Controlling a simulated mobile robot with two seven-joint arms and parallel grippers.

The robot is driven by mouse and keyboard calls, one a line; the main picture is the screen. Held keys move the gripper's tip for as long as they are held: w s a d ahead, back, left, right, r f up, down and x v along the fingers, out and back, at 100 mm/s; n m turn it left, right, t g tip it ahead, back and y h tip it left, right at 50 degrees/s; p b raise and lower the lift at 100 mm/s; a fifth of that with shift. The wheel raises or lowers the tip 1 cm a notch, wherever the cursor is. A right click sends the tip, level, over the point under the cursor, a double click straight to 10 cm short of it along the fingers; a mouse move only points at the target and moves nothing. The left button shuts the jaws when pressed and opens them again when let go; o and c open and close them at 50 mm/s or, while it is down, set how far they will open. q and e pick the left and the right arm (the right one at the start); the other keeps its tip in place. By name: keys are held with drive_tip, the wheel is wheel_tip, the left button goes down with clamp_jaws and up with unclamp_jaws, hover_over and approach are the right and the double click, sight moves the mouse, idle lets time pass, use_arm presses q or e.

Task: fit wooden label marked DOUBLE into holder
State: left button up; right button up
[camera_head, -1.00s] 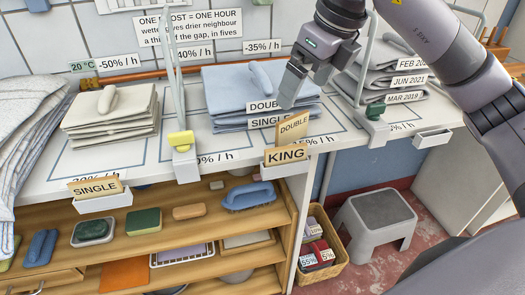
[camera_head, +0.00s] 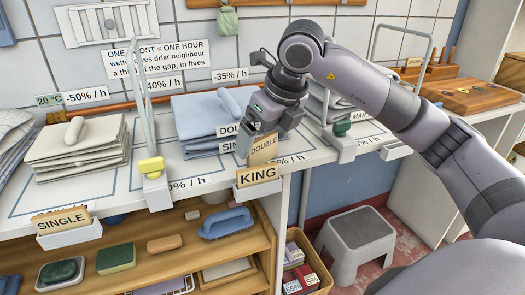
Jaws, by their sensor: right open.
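The wooden label marked DOUBLE (camera_head: 263,149) stands tilted at the counter's front edge. It is just behind and above the label marked KING (camera_head: 258,175), which sits in a white holder (camera_head: 257,191). I cannot tell whether the lower edge of the DOUBLE label is inside that holder. My right gripper (camera_head: 265,130) is open right at the DOUBLE label, pointing down from behind it, with one finger by its left side. The other finger is partly hidden. Another white holder (camera_head: 70,236) at the left carries a label marked SINGLE (camera_head: 62,219). My left gripper is not in view.
Folded blue linen (camera_head: 205,115) lies behind the gripper, and a cream stack (camera_head: 78,150) at the left. Wire stands rise between stacks, one with a yellow block (camera_head: 151,166). Below are a shelf with brushes and soaps, a basket (camera_head: 322,270) and a grey stool (camera_head: 357,238).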

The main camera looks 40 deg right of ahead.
drive_tip(key=c, duration=0.9)
drive_tip(key=shift+c, duration=0.2)
